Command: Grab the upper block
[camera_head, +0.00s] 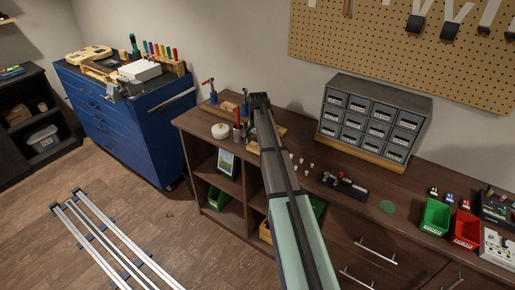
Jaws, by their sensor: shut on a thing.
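My gripper (260,100) is at the far end of my arm, above the back left part of the brown workbench (350,208). My arm hides most of what lies under and in front of it. A wooden block or rack (228,108) shows to the left of the gripper, and more light wood (279,130) shows just right of the arm. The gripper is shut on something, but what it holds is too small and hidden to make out. I cannot tell which piece is the upper block.
A grey drawer cabinet (374,112) stands at the back of the bench. A white round roll (220,131) and a red-handled tool (238,122) are left of my arm. A green bin (434,217) and a red bin (466,230) stand at right. A pegboard (400,50) hangs behind.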

